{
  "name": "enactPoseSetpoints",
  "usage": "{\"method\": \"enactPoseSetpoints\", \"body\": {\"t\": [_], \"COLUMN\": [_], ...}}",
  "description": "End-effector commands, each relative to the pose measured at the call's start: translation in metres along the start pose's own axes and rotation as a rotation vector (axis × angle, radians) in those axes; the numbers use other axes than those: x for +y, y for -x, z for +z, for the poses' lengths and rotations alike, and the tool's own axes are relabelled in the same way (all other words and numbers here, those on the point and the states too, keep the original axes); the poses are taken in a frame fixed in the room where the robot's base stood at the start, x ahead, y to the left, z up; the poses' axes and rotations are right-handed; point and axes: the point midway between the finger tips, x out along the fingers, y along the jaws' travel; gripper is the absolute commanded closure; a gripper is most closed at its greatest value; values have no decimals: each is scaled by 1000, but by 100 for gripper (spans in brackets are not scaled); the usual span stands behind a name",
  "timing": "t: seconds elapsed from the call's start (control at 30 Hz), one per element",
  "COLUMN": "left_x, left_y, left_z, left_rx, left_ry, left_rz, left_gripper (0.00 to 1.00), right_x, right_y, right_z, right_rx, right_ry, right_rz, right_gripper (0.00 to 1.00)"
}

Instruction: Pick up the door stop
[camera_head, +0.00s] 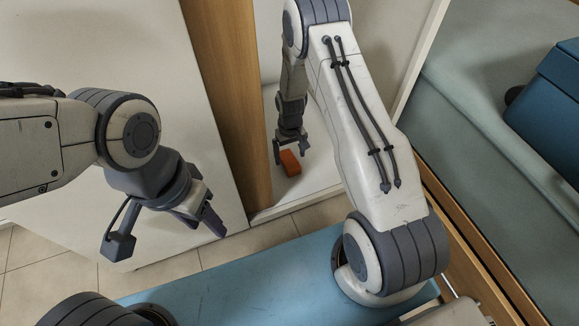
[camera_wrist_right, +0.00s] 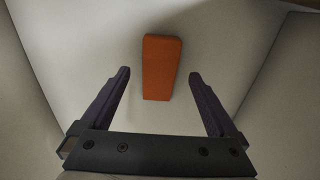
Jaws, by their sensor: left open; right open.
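The door stop (camera_head: 290,162) is a small orange block on a pale surface inside a narrow recess, just below my right gripper in the head view. In the right wrist view the door stop (camera_wrist_right: 161,67) lies ahead of the fingertips, roughly midway between them. My right gripper (camera_head: 291,148) is open and empty; its two dark fingers (camera_wrist_right: 159,75) stand apart on either side of the block's line. Whether the fingers are level with it I cannot tell. My left gripper (camera_head: 212,222) is open and empty, out over the floor side, far from the door stop.
Pale walls (camera_wrist_right: 60,40) enclose the recess on both sides. A wooden edge (camera_head: 232,110) borders it on the left, beside a large white panel (camera_head: 150,50). A grey-green surface (camera_head: 480,150) with a blue box (camera_head: 550,100) is at the right. Tiled floor (camera_head: 225,250) shows below.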

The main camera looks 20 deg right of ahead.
Motion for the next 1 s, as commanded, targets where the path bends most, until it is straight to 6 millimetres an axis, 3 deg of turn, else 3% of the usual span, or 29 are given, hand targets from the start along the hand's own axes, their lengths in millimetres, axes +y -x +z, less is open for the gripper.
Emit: {"method": "enactPoseSetpoints", "body": {"t": [0.03,0.13,0.43,0.47,0.6,0.7,1.0], "left_x": [-1,-2,-2,-2,-2,-2,-2], "left_y": [-14,-24,-24,-24,-24,-24,-21], "left_z": [1,1,1,1,1,1,1], "left_rx": [0,0,0,0,0,0,0], "left_ry": [0,0,0,0,0,0,0], "left_rz": [0,0,0,0,0,0,0], "left_gripper": [50,50,50,50,50,50,50], "right_x": [1,1,1,1,1,1,1], "right_y": [-14,-27,-29,-29,-29,-29,-25], "right_z": [0,1,0,0,0,0,0], "right_rx": [0,0,0,0,0,1,1], "right_ry": [-1,0,0,0,0,0,0], "right_rz": [0,0,0,0,0,0,0], "right_gripper": [5,5,5,13,66,99,99]}}
